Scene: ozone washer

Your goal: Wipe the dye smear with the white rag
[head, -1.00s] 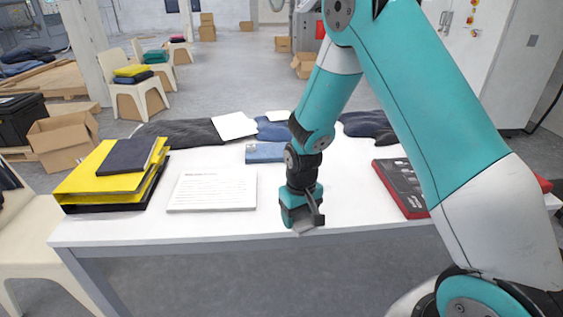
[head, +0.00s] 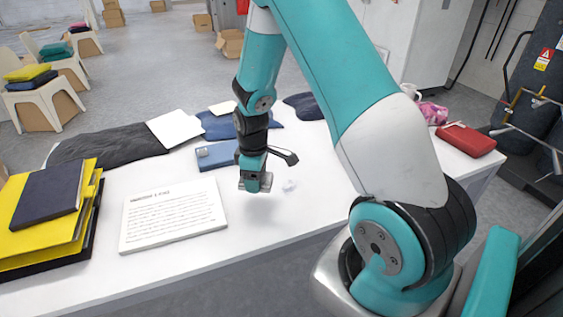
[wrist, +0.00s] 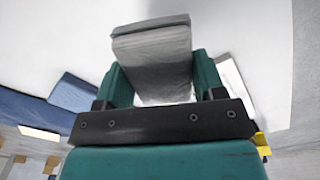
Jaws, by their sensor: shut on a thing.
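My gripper (head: 254,184) hangs over the white table, to the right of the printed white board. It also shows in the wrist view (wrist: 152,76), shut on a pale grey-white folded slab (wrist: 152,44) that looks like the white rag. A grey bit of the rag (head: 243,186) shows beside the fingers in the head view. A shadow on the table below suggests the gripper is a little above the surface. I cannot make out a dye smear; my arm hides part of the table.
The white table (head: 262,232) holds the printed board (head: 172,214), yellow binders (head: 58,228), a blue box (head: 216,155), dark cloths (head: 108,150) and a red case (head: 466,140). The front middle is clear.

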